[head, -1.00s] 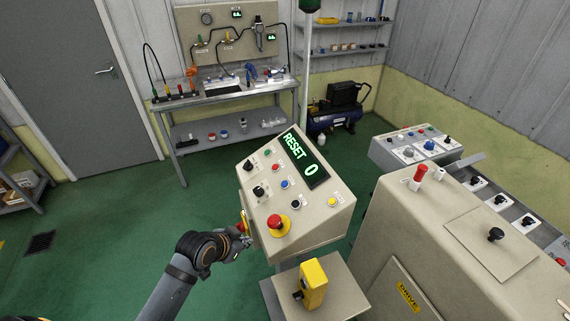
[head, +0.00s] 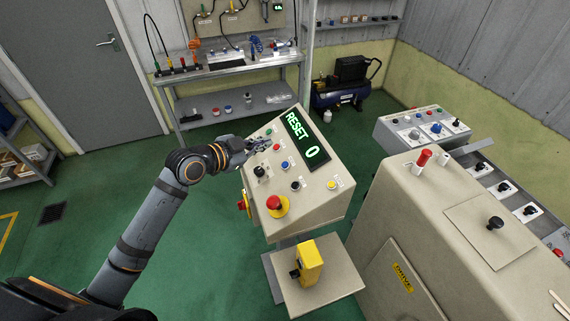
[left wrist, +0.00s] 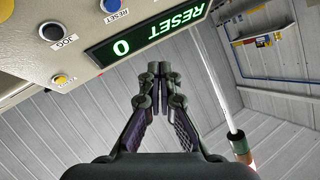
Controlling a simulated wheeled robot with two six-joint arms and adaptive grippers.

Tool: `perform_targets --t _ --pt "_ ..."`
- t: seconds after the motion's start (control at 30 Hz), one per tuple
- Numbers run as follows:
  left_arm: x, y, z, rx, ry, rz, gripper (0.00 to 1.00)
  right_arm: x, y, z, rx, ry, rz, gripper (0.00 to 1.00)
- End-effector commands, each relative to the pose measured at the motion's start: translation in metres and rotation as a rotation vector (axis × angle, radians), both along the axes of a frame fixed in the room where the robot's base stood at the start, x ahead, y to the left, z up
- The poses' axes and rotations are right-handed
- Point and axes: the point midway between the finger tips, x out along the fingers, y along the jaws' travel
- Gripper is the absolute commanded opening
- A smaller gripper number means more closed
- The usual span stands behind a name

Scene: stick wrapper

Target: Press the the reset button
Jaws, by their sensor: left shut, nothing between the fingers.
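The control panel (head: 312,200) is a beige sloped box with a green-lit display (head: 303,138) reading RESET 0. A blue button (head: 284,165) sits in the column beside the display; in the left wrist view a blue button (left wrist: 110,6) carries the label RESET, cut by the top edge. My left gripper (head: 268,144) is at the panel's upper left, near the red button (head: 277,147), short of the blue one. Its fingertips are closed together and empty in the left wrist view (left wrist: 160,72). The gripper hides an upper-left knob. My right gripper is not in view.
A red emergency stop (head: 274,203) on a yellow base, a black button (head: 295,186) and a yellow button (head: 331,184) share the panel. A yellow box (head: 310,262) stands below. A large beige machine (head: 440,230) is at right; a workbench (head: 230,75) behind.

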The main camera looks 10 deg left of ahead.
Motion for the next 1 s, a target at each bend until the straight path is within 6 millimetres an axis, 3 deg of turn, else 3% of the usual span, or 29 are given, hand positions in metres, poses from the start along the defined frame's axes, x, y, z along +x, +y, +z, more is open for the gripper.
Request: perform_targets --t 0.17,0.6,1.0 --pt "0.002 -0.003 -0.011 -0.004 -0.001 0.001 0.0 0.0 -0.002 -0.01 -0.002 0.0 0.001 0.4" --pt "0.018 -0.027 -0.067 -0.003 0.001 0.002 0.0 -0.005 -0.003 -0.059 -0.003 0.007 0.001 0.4" --pt "0.023 -0.034 -0.079 0.0 0.002 0.001 0.0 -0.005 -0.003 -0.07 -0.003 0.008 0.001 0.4"
